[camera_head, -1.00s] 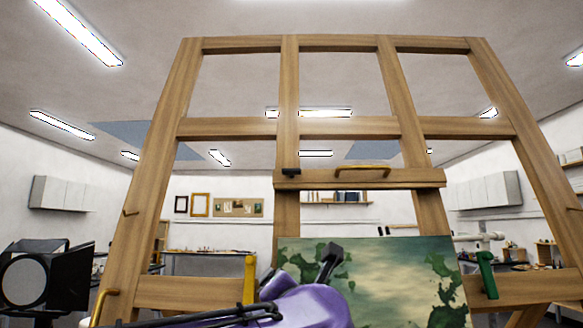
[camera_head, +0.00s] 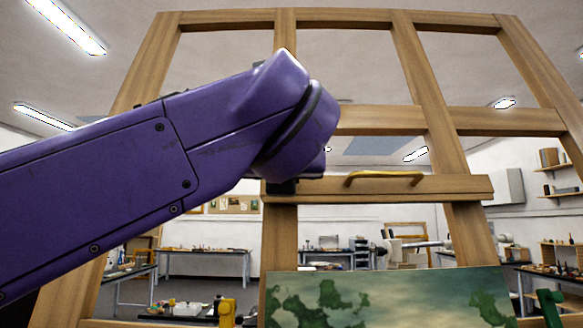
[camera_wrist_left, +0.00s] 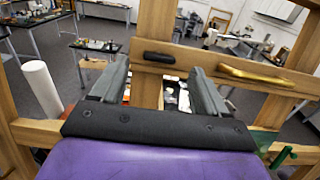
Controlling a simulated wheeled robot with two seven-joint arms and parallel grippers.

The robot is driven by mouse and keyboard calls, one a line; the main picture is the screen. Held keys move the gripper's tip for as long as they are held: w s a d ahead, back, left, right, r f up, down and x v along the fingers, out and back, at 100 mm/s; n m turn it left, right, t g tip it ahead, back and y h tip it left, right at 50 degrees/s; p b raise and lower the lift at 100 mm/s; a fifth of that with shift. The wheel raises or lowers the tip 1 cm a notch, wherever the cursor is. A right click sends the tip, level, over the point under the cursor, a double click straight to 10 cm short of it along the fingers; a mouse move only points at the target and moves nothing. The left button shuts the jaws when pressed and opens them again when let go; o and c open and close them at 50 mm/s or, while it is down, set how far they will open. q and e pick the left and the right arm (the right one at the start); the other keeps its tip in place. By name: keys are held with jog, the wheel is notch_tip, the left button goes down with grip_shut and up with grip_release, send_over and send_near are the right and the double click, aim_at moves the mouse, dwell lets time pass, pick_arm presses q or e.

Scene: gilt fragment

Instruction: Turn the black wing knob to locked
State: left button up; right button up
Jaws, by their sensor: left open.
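The black wing knob (camera_wrist_left: 159,58) lies level across the upright, near the left end of the wooden crossbar (camera_wrist_left: 223,73). My left gripper (camera_wrist_left: 158,70) is open in the left wrist view. Its two grey fingers point toward the knob, one on each side in the picture. I cannot tell whether the knob is between the tips or just beyond them; no contact shows. In the head view my purple left arm crosses from the left and covers the knob's surroundings and most of the gripper. My right gripper is in neither view.
A brass handle (camera_head: 385,177) is fixed on the crossbar (camera_head: 447,187), right of the knob. A green painting (camera_head: 400,298) stands below. A yellow clamp (camera_head: 228,312) and a green clamp (camera_head: 548,306) flank it. A white cylinder (camera_wrist_left: 42,90) shows at left in the wrist view.

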pick_arm(q)
jog(key=w+p, duration=0.1)
jog(key=w, duration=0.3)
jog(key=shift+w+f, duration=0.15)
jog(key=shift+w, duration=0.25)
jog(key=c, duration=1.1)
jog(key=shift+o, duration=0.2)
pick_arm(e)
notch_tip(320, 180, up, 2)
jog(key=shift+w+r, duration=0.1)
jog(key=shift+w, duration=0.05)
pick_arm(q)
jog(key=shift+m, duration=0.4)
jog(key=shift+a+m+g+h, duration=0.15)
jog(key=shift+m+h, duration=0.55)
jog(key=shift+m, duration=1.2)
jog(key=shift+m+g+h, duration=0.25)
jog(key=shift+m+h, duration=0.45)
jog(key=shift+m, duration=1.2)
